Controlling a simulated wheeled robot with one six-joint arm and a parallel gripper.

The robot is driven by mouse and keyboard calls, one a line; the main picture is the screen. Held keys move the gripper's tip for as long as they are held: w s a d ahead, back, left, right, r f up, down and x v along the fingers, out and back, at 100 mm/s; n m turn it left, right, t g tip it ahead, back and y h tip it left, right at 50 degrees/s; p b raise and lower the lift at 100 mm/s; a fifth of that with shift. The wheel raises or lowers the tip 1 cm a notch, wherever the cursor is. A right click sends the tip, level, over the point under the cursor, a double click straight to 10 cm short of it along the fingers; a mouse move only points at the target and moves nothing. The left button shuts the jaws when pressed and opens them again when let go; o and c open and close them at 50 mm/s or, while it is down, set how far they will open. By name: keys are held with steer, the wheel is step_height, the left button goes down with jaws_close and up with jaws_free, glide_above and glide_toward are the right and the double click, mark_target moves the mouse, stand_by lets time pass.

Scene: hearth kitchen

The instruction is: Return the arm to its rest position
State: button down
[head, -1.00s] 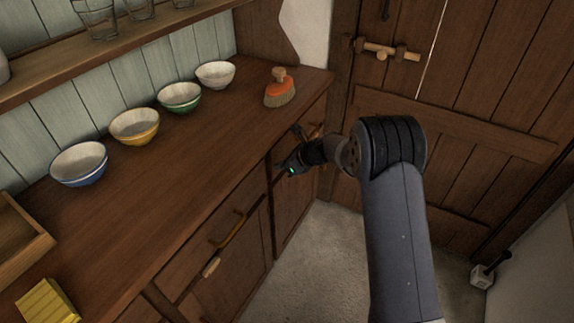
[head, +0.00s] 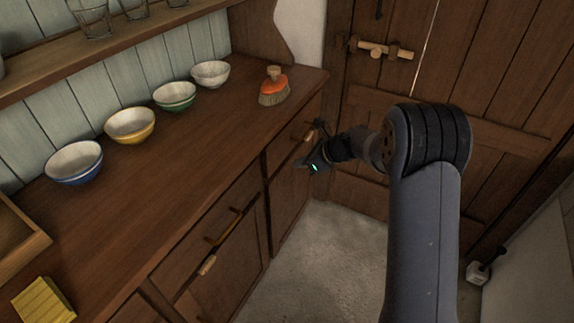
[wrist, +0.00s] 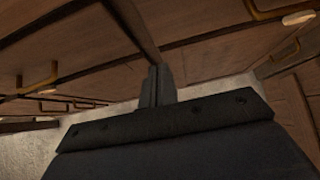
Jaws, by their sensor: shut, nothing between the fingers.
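My gripper (head: 308,160) is at the end of my bent arm, beside the front of the dresser at its far right end, below the worktop edge. In the wrist view my gripper (wrist: 157,88) shows its two fingers pressed together with nothing between them. Drawer fronts and handles fill the background there.
The worktop (head: 180,170) carries a blue bowl (head: 75,163), yellow bowl (head: 130,125), green bowl (head: 175,96), white bowl (head: 210,74), orange brush (head: 274,86) and yellow sponge (head: 43,300). A drawer handle (head: 223,226) juts out in front.

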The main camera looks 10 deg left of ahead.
steer(key=v, duration=0.4)
steer(key=shift+f, duration=0.1)
glide_toward(270, 164)
step_height(270, 164, down, 4)
steer(key=a, duration=0.3)
steer(key=shift+w+a+f, duration=0.15)
steer(key=shift+w, duration=0.15)
steer(key=shift+w+a, duration=0.25)
steer(key=shift+a, duration=0.35)
